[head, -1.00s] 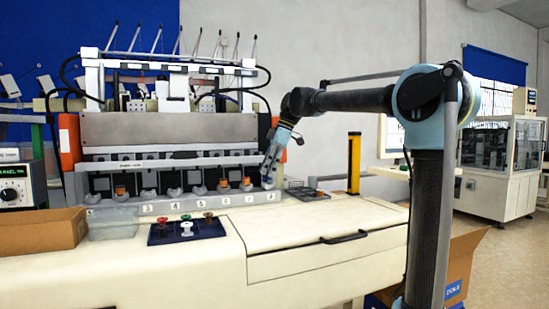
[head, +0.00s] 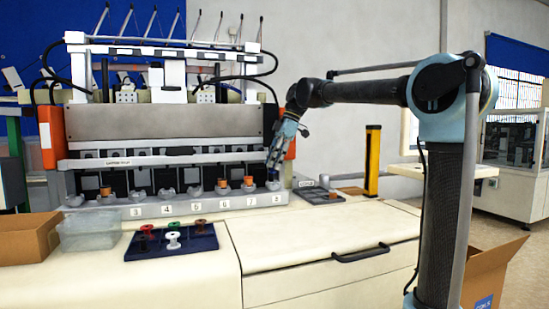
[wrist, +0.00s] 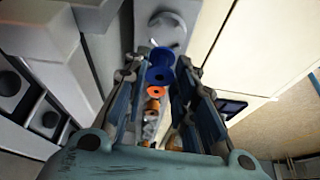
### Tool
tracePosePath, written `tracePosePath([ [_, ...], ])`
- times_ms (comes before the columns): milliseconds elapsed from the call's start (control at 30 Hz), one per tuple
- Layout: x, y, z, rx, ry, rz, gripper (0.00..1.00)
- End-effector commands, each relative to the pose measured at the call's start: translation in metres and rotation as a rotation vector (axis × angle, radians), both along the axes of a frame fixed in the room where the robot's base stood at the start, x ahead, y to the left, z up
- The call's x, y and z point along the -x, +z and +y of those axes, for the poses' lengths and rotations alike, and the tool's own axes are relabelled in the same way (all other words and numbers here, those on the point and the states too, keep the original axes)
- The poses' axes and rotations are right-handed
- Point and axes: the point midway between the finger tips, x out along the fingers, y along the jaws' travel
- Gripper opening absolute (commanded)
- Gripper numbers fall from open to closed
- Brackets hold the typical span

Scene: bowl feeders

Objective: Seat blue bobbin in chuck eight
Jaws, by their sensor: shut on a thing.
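The blue bobbin (wrist: 160,68) is between my fingertips in the wrist view; I cannot make it out in the head view. My gripper (head: 274,163) is shut on it, pointing down at the right end of the chuck row. Chuck eight (head: 273,186), a grey holder above the label 8, is just below my fingertips. In the wrist view a round grey chuck (wrist: 167,28) shows just past the bobbin, partly hidden by it. The bobbin looks apart from that chuck's centre, but its height above it cannot be told.
Orange bobbins (head: 248,181) sit in chucks six and seven, and another stands further left. A dark tray (head: 195,243) on the cream bench holds several bobbins. A clear bin (head: 88,232) and a cardboard box (head: 28,238) are left. A yellow post (head: 373,160) stands right of the machine.

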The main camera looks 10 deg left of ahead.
Motion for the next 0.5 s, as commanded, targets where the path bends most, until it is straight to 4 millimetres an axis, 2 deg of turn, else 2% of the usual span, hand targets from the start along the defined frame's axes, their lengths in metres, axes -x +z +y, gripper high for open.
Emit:
tracePosePath([
  [200,-0.001,-0.019,-0.002,0.000,-0.002,0.000,0.09],
  [500,-0.001,-0.030,-0.002,0.000,-0.003,0.000,0.09],
])
